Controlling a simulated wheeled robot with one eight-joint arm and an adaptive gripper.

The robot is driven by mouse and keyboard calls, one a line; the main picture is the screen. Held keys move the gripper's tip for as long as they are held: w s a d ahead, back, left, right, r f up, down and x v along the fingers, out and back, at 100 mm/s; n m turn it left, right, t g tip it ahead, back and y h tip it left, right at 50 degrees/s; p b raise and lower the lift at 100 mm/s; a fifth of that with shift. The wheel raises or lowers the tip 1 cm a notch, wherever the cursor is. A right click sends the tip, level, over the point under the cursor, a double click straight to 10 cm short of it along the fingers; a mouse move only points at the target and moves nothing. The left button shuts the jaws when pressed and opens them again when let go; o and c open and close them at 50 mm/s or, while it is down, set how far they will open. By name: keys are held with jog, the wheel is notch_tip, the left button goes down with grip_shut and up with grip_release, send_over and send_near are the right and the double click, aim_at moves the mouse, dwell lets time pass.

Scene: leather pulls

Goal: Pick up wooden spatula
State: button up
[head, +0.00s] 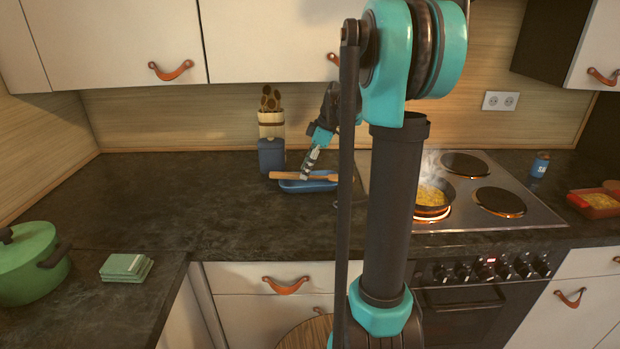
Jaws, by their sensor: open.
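The wooden spatula (287,175) lies across a blue tray (303,187) on the dark counter, left of the stove. Its light brown shaft runs left to right, and its right part is partly hidden behind my gripper and arm. My gripper (305,175) reaches down from above at the spatula, near the middle of its visible length. The jaws are open, with the fingertips at the shaft. I cannot tell from this view whether the shaft is between the fingers or whether they touch it.
Just behind stand a blue container (271,155) and a wooden utensil holder (271,124). A steaming pan (432,197) sits on a glowing burner at the right. A green pot (30,262) and green stack (126,267) are at the left. The left middle counter (180,200) is clear.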

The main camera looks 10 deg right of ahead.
aim_at(293, 173)
jog(key=a, duration=0.2)
jog(key=w+a, duration=0.1)
jog(key=shift+a+f, duration=0.15)
jog(key=shift+a, duration=0.25)
jog(key=shift+f, duration=0.45)
jog(key=shift+c, duration=0.4)
grip_shut()
